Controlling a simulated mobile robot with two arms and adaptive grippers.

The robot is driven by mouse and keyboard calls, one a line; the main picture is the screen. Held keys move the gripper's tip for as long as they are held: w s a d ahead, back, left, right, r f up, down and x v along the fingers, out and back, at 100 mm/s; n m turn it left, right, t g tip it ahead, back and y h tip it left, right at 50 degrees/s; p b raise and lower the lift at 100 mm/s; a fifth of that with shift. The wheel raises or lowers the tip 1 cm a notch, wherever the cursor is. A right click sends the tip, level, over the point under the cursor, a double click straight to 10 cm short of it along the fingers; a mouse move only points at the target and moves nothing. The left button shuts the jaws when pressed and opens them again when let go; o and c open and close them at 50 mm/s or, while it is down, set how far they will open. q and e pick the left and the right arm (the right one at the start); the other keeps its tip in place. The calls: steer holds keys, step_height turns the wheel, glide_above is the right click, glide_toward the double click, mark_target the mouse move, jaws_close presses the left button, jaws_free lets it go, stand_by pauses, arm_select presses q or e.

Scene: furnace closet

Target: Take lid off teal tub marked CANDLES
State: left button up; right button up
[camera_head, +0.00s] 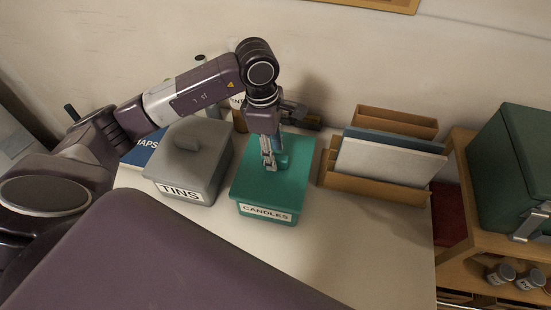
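The teal tub (262,213) labelled CANDLES stands on the white table with its teal lid (258,189) on. A teal knob (283,160) rises from the lid, partly hidden by my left gripper. My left gripper (270,164) points down over the lid, its fingers right at the knob's left side. I cannot tell whether the fingers are closed on the knob or only beside it. My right gripper is not in view.
A grey lidded tub (190,165) labelled TINS stands close on the left, with a blue item (140,152) behind it. A wooden file rack (375,188) with folders is on the right. A green case (515,155) sits on a wooden shelf farther right. The table's front right is clear.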

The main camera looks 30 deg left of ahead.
arm_select(q)
steer(key=shift+d+f, duration=0.1)
steer(key=shift+f, duration=0.5)
steer(key=shift+w+f, duration=0.1)
steer(key=shift+f, duration=0.45)
jaws_close()
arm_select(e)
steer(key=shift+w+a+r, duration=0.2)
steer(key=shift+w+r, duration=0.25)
arm_select(q)
steer(key=shift+r, duration=0.2)
steer(key=shift+r, duration=0.3)
step_height(320, 180, up, 10)
steer(key=b, duration=0.3)
step_height(320, 180, up, 9)
glide_above(276, 155)
steer(key=shift+s, duration=0.2)
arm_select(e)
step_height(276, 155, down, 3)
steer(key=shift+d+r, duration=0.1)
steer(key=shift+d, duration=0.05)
